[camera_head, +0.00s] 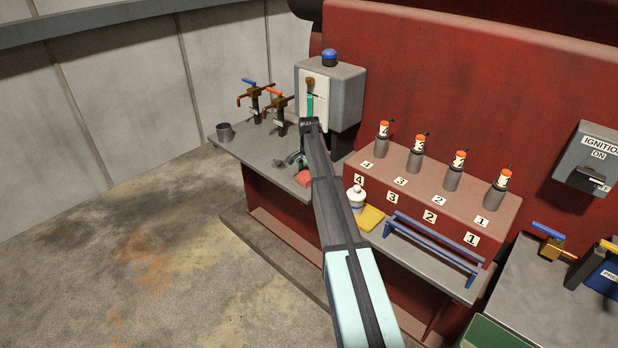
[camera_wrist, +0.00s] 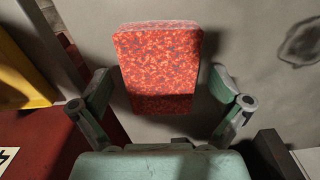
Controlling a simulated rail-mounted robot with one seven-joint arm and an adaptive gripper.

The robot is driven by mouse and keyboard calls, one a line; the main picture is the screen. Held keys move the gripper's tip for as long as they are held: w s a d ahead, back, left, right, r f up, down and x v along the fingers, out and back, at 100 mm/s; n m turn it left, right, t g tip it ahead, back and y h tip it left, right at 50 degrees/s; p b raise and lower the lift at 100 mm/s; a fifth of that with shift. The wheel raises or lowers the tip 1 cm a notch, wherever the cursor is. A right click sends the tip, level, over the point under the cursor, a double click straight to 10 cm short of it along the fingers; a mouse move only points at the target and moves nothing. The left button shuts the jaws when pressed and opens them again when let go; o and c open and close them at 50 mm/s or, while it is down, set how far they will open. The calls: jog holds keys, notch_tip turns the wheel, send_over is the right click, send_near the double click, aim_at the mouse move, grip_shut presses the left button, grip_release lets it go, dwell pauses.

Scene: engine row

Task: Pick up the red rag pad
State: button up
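The red rag pad (camera_head: 302,179) lies near the front edge of the grey bench, below the grey box. In the wrist view the red speckled pad (camera_wrist: 158,65) is at the upper middle. My gripper (camera_wrist: 160,88) is open, with one finger on each side of the pad's near part. A gap shows between the pad and the right finger; the left finger is close to the pad, and I cannot tell if it touches.
A grey cup (camera_head: 225,132) and valves with coloured handles (camera_head: 279,117) are on the left bench. A dark ring-like mark (camera_wrist: 301,42) shows beyond the right finger.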

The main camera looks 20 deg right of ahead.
jog(key=c, duration=1.1)
jog(key=shift+o, duration=0.2)
notch_tip(320, 180, up, 20)
jog(key=b, duration=0.4)
